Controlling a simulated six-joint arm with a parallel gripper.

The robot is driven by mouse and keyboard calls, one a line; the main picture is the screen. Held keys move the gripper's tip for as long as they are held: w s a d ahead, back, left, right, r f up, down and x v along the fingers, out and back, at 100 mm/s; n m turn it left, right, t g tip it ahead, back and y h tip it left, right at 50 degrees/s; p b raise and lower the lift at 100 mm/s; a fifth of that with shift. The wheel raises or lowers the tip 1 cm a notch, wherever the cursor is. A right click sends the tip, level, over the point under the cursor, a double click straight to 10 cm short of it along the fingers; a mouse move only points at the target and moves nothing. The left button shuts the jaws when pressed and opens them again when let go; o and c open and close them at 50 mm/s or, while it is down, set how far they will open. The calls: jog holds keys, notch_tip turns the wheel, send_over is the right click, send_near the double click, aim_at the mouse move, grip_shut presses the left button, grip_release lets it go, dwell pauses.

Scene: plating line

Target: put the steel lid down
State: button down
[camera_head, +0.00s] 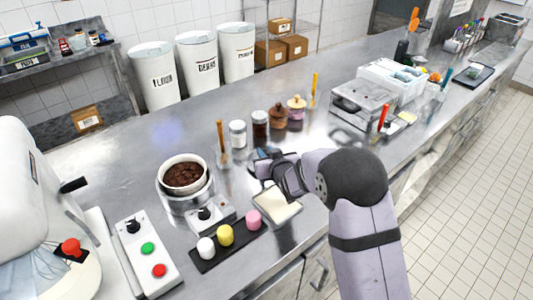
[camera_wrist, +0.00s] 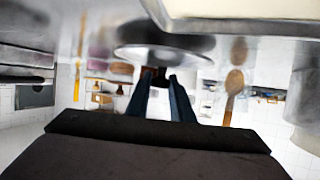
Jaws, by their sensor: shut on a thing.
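My gripper (camera_head: 266,161) is low over the steel counter, right of the white bowl of brown food. In the wrist view its two dark fingers (camera_wrist: 162,92) are closed on a small dark part between them. Just past the fingertips is a grey round disc, the steel lid (camera_wrist: 165,48), seen nearly edge-on. In the head view I cannot make out the lid clearly; my gripper and wrist cover that place. I cannot tell whether the lid touches the counter. The white bowl (camera_head: 169,164) stands in a round steel base (camera_head: 187,203).
A cream square board (camera_head: 290,211) lies just in front of my gripper. A black tray (camera_head: 204,266) holds white, yellow and pink pieces. Jars (camera_head: 238,134) and a spoon holder (camera_head: 224,157) stand behind. The counter (camera_head: 140,190) is clear left of the bowl.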

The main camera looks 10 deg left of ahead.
jog(key=shift+f, duration=0.45)
jog(key=shift+f, duration=0.2)
jog(key=c, duration=1.6)
grip_release()
jog(key=shift+o, duration=0.2)
jog(key=shift+r, duration=0.2)
jog(key=b+v, duration=0.2)
jog(key=v, duration=1)
jog(key=shift+s, duration=0.1)
